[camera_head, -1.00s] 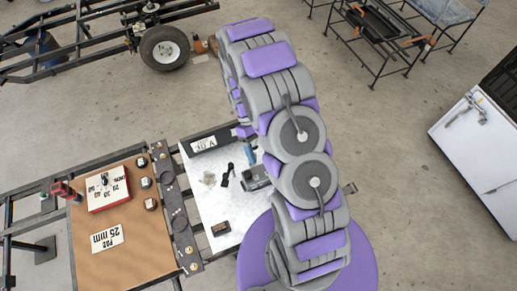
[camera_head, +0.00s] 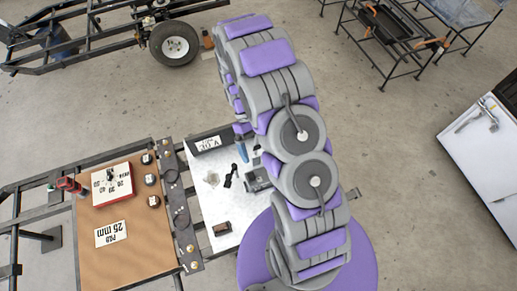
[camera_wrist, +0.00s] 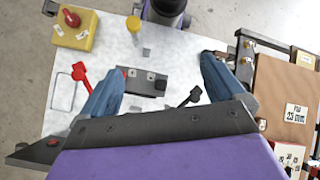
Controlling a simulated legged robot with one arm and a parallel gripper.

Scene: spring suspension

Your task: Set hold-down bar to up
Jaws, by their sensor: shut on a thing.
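In the wrist view the two blue fingers of my gripper (camera_wrist: 166,66) stand well apart over the white bench top (camera_wrist: 115,48). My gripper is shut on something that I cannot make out. A dark plate with bolts (camera_wrist: 153,83) shows between the fingers, with a black lever (camera_wrist: 190,97) at its right. I cannot tell for sure which part is the hold-down bar. In the head view a blue finger of my gripper (camera_head: 242,150) shows beside my arm. The black lever (camera_head: 231,176) and a grey device (camera_head: 257,179) are below it, and my arm hides part of the bench.
A yellow box with a red knob (camera_wrist: 74,28) and a red lever (camera_wrist: 80,74) are at the wrist view's left. A brown board (camera_head: 125,240) with a dial box adjoins the bench. A frame with a wheel (camera_head: 175,44) and a white cabinet (camera_head: 490,150) stand apart on open floor.

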